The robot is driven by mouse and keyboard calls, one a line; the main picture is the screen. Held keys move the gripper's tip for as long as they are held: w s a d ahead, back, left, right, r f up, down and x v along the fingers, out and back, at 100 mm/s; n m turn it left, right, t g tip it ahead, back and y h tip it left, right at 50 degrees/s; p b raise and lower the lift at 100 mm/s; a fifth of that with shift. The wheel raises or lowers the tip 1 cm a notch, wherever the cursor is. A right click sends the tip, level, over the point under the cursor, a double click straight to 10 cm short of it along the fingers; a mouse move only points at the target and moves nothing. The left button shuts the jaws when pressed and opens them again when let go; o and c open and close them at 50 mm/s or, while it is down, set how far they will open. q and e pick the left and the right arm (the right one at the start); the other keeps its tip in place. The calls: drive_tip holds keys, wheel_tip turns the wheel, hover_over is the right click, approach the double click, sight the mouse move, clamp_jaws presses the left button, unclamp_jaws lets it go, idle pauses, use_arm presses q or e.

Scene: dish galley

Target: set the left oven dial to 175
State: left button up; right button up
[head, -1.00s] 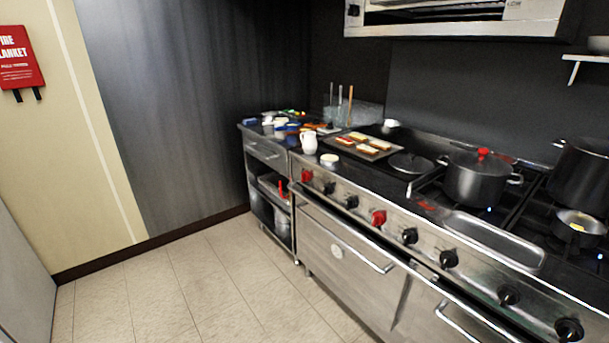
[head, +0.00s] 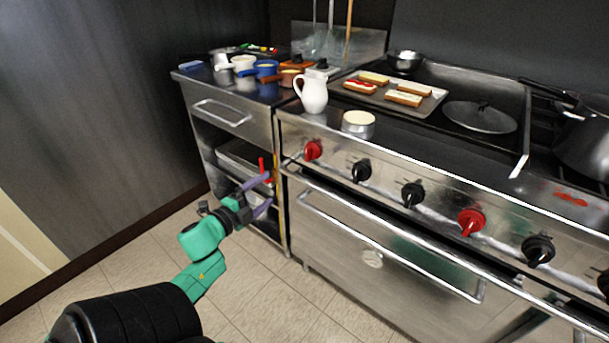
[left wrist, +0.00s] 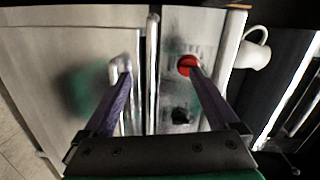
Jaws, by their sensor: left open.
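The left oven dial is the red knob (head: 313,150) at the left end of the steel range front. It also shows as a red disc in the left wrist view (left wrist: 187,62), partly behind the tip of one finger. The angle of its pointer and any numbers are too small to read. My left gripper (head: 268,189) is open, with purple fingers apart and nothing between them. In the head view it is below and left of the dial, in front of the side cabinet. I cannot tell whether it touches anything. My right gripper is not in view.
Black knobs (head: 361,170) and a second red knob (head: 471,221) continue along the panel. A long rail and the oven door handle (head: 385,243) stick out below. A white jug (head: 312,94) and a small round dish (head: 358,124) stand above the dial. The floor in front is clear.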

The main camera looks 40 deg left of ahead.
sight(306, 155)
use_arm(q)
drive_tip(key=d+r+m+t+h, duration=0.1)
drive_tip(key=d+r+m, duration=0.2)
drive_tip(key=r, duration=0.3)
drive_tip(key=w, duration=0.9)
drive_tip(key=w+b, duration=0.1)
drive_tip(key=w, duration=0.4)
drive_tip(key=shift+w+a+f, duration=0.2)
drive_tip(key=shift+f, duration=0.15)
drive_tip(key=shift+w, duration=0.3)
drive_tip(key=c, duration=1.4)
drive_tip(key=shift+o, duration=0.2)
drive_tip(key=shift+n, duration=0.3)
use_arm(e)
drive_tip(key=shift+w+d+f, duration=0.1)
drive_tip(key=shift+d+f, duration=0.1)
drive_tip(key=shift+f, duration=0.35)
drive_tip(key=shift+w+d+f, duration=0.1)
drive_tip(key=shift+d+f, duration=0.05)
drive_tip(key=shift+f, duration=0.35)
